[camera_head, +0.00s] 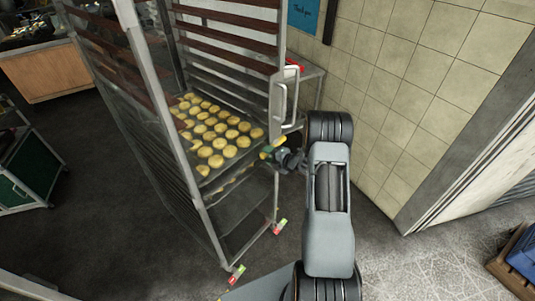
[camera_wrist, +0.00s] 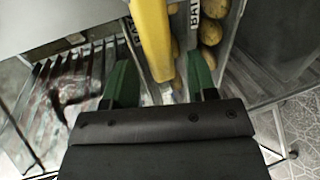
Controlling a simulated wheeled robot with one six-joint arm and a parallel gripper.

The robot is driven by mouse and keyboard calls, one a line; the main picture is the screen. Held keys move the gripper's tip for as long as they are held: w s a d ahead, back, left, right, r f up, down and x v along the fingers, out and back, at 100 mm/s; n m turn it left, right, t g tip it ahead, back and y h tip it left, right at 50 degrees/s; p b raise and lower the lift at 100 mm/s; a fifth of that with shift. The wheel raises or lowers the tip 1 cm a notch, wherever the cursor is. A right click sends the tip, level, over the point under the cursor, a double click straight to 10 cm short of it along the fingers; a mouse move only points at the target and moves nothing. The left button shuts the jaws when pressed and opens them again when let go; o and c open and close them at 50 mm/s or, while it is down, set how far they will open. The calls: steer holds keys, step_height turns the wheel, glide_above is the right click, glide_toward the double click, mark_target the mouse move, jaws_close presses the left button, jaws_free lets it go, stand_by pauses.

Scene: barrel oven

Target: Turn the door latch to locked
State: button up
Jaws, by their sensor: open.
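A yellow bar (camera_wrist: 152,35), which looks like the door latch, runs down between the two green fingers of my gripper (camera_wrist: 161,72) in the wrist view. The fingers are apart, one on each side of the bar, and I see no clear contact. In the head view my gripper (camera_head: 272,152) is at the right front post of the tall rack (camera_head: 160,110), with a bit of yellow (camera_head: 280,141) beside it. The gripper and arm partly hide the latch, so I cannot tell its turn position there.
The rack holds a tray of round buns (camera_head: 215,132) and has red-and-green marked feet (camera_head: 236,275). A pale handle (camera_head: 283,92) is on its post above my gripper. A tiled wall (camera_head: 395,100) stands close on the right. A green-sided cart (camera_head: 25,180) is at the left; floor between is clear.

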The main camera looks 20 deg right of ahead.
steer(key=shift+w+a+f, duration=0.2)
steer(key=shift+w+a, duration=0.1)
steer(key=shift+w, duration=0.2)
jaws_close()
stand_by(0.3)
